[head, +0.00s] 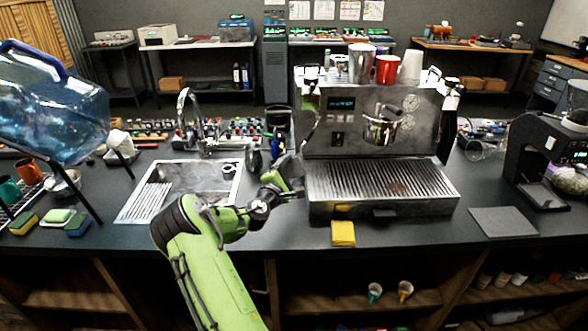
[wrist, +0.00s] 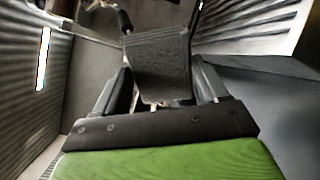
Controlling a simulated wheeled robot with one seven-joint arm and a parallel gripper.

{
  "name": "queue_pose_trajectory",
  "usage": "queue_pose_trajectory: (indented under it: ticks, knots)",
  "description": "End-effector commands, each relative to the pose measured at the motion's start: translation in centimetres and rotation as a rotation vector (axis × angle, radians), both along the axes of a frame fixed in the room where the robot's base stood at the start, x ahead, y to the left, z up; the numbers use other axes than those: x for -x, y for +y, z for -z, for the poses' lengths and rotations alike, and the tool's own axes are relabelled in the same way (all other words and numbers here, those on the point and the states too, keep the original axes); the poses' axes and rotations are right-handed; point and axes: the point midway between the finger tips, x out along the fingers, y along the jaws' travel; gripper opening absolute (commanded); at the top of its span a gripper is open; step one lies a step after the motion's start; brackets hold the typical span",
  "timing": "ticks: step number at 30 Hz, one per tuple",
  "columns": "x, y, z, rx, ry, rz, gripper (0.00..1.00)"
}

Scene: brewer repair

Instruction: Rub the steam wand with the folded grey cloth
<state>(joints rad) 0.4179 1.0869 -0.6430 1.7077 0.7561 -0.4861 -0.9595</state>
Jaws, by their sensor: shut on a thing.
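My gripper (head: 291,176) is just left of the espresso machine's drip tray, above the counter. In the wrist view its two dark fingers (wrist: 160,98) are shut on the folded grey cloth (wrist: 158,66), which stands out ahead of them as a flat textured pad. A thin dark rod with a black end, apparently the steam wand (wrist: 125,22), shows beyond the cloth's upper left corner; I cannot tell whether they touch. In the head view, a slim curved shape, apparently the wand (head: 308,122), hangs at the left side of the espresso machine (head: 345,138).
The ribbed drip tray (head: 430,190) is close on my gripper's right. A sink (head: 205,185) with a tap (head: 184,110) lies to the left. A grey mat (head: 503,222) lies at right. Cups stand on the machine.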

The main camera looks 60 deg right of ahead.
Motion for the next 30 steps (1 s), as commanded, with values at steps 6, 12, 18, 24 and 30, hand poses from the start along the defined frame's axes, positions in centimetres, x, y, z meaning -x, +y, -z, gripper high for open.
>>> queue_pose_trajectory:
  ticks: [6, 12, 18, 24, 30]
  knots:
    - [0.0, 2.3, 0.1, 0.001, 0.000, -0.001, 0.48]
    - [0.1, 2.6, 0.0, 0.001, 0.000, 0.000, 0.48]
    - [0.0, 3.4, 0.1, 0.000, 0.000, -0.001, 0.48]
    - [0.1, 5.4, 0.1, 0.000, 0.001, -0.001, 0.48]
    - [0.2, 5.6, 0.0, 0.001, 0.000, 0.000, 0.48]
